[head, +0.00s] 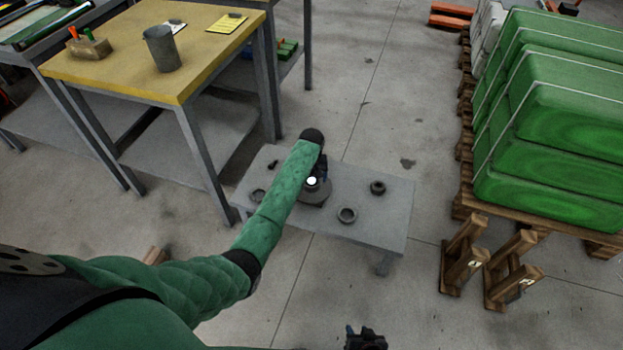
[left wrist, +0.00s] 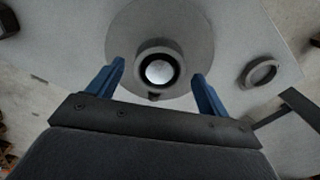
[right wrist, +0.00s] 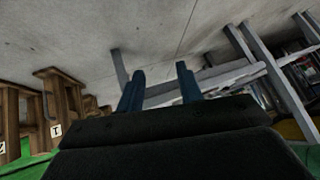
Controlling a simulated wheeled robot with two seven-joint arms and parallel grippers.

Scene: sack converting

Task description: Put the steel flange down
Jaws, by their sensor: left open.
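The steel flange, which I take to be the round grey disc with a raised, dark-rimmed hub and bright centre (head: 320,189), is on the low grey table (head: 390,222). In the left wrist view the flange (left wrist: 190,30) lies ahead of the fingers. My left gripper (head: 318,166) is over it, pointing down. Its blue fingers (left wrist: 158,72) are spread on either side of the hub, with a gap at each side and nothing gripped. In the head view my arm hides part of the disc. My right gripper (head: 366,338) is open and empty, low at the front, away from the table.
A yellow-topped workbench (head: 115,55) stands at left. Green sacks (head: 550,120) on a pallet and wooden trestles (head: 464,255) stand at right.

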